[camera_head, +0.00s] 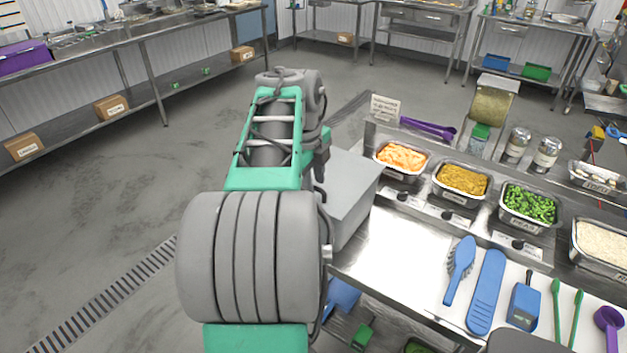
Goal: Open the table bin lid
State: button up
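A grey metal box (346,208), which looks like the table bin, stands at the left end of the worktable. Its flat, light grey top (350,178) looks like a closed lid. My arm reaches across the left of the picture and covers the box's left side. The arm's far end comes down beside the box's left edge. My gripper does not show, so I cannot tell whether it touches the lid.
Steel pans of orange food (402,157), yellow food (463,180), chopped greens (529,204) and rice (601,243) line the worktable (385,262). A blue brush (460,268) and a blue spatula (486,292) lie in front. Open floor (90,225) is at left.

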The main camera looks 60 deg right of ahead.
jog(key=shift+c, duration=0.3)
grip_shut()
dwell(1.0)
